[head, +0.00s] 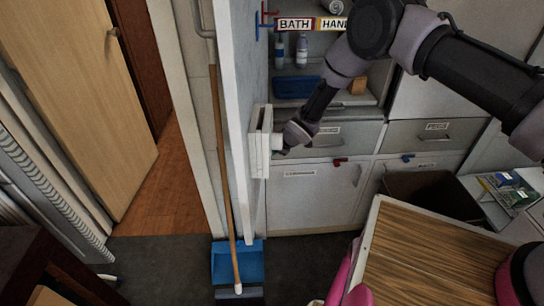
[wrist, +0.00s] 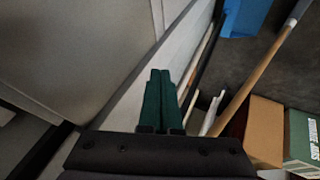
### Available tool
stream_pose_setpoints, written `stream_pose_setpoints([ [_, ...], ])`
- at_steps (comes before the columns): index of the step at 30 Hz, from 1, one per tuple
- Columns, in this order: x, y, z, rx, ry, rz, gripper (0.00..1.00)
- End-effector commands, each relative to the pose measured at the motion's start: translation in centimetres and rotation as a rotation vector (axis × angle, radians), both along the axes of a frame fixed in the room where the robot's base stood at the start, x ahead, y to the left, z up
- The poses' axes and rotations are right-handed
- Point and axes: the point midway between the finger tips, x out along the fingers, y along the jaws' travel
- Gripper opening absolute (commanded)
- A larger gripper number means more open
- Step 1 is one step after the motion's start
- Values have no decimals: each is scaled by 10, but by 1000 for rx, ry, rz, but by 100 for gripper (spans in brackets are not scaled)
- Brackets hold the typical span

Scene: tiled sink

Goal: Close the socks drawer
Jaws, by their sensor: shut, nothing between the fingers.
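Two grey drawers sit side by side under the shelf in the head view, a left one (head: 345,137) and a right one (head: 437,133). Each has a small label and a bar handle. The labels are too small to read, so I cannot tell which is the socks drawer. Both fronts look close to the cabinet face; a small gap cannot be ruled out. My gripper (head: 278,143) is left of the left drawer, beside a white block on the tall white panel. In the wrist view its dark green fingers (wrist: 158,100) are together and empty, beside a pale panel edge.
The tall white panel (head: 238,90) stands close on the left. A broom (head: 226,170) and blue dustpan (head: 236,262) are beyond it. A brown bin (head: 433,192) and wood-topped surface (head: 430,265) stand at right. Dark floor is clear in the middle.

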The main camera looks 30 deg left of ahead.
Motion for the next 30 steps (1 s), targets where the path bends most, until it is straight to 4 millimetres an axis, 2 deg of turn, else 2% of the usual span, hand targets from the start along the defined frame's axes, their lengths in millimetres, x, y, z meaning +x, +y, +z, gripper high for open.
stream_pose_setpoints([
  [18, -18, -47, 68, -2, 1, 0, 0],
  [27, -22, -57, 79, -2, 2, 0, 0],
  [30, -15, -59, 87, -1, 2, -19, 0],
])
